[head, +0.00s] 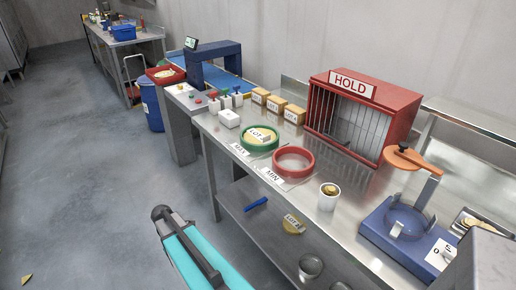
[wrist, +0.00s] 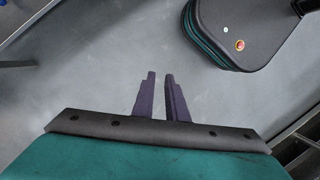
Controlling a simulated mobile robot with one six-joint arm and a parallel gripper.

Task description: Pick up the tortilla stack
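A pale yellow round stack with a LOT label (head: 262,135) lies inside the green ring (head: 247,145) on the steel counter, and looks like the tortilla stack. My gripper (wrist: 160,74) shows in the wrist view over bare grey floor. Its two dark fingers stand a small gap apart with nothing between them. The gripper is not visible in the head view, and no stack shows in the wrist view.
A red ring (head: 293,162) lies right of the green ring, and a cup (head: 328,197) stands near the counter's front edge. The red HOLD cage (head: 361,115) and blue press (head: 405,232) stand farther right. Small boxes (head: 276,104) line the back.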

